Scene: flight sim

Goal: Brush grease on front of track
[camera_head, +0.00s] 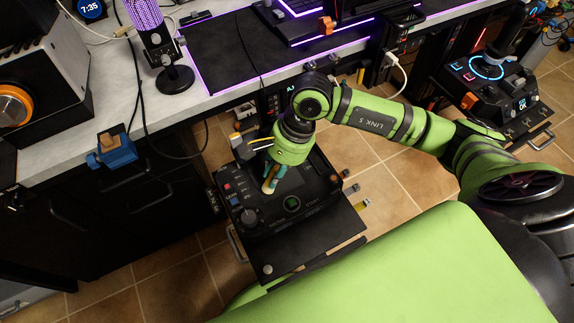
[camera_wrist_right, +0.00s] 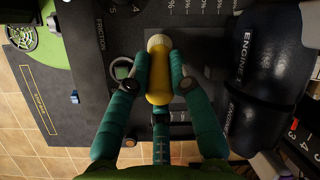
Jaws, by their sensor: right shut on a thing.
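My right gripper (camera_head: 273,178) is over a black throttle panel (camera_head: 316,180) on the desk's front side. In the right wrist view its teal fingers (camera_wrist_right: 159,75) are shut on a brush with a yellow handle (camera_wrist_right: 159,88) and pale bristles (camera_wrist_right: 158,42). The brush lies between the fingers, bristle end away from the palm. It is close over the panel's grey plate; I cannot tell whether the bristles touch it. The track cannot be picked out clearly, as gripper and brush cover part of the panel. My left gripper is not in view.
Dark engine levers (camera_wrist_right: 270,65) stand right of the brush in the wrist view. The desk (camera_head: 225,98) with a microphone (camera_head: 158,45) is behind the panel. A joystick unit (camera_head: 490,75) is at the right. Tiled floor (camera_head: 400,180) is open right of the panel.

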